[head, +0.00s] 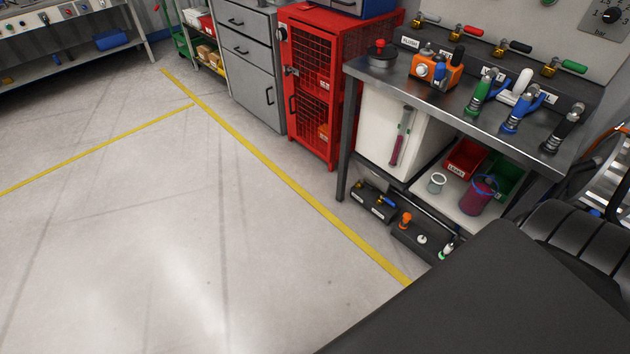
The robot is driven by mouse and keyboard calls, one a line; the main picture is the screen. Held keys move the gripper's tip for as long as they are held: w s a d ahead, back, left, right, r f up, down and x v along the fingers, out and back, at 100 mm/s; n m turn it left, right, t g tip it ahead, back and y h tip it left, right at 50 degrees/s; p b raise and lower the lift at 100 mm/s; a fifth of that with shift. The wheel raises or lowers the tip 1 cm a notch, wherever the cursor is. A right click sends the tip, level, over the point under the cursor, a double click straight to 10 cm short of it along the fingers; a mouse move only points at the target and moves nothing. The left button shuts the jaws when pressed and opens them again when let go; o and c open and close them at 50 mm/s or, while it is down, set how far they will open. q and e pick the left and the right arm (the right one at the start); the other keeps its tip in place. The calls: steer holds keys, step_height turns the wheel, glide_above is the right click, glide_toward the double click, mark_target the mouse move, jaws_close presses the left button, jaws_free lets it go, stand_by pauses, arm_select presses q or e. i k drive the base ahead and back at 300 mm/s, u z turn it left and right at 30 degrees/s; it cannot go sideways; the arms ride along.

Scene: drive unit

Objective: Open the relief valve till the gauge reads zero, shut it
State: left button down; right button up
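Neither of my grippers is in view.
A metal bench (400,78) below the panel holds an orange device (447,70) and several upright hose nozzles (480,93). Its lower shelf holds a red bin (464,158). A red mesh cabinet (310,100) stands left of it. The floor (180,220) is clear.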

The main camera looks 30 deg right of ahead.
mark_target(368, 186)
steer(key=u, duration=0.6)
steer(key=i, duration=1.75)
steer(key=z, duration=0.95)
steer(key=i, duration=0.9)
steer(key=z, duration=1)
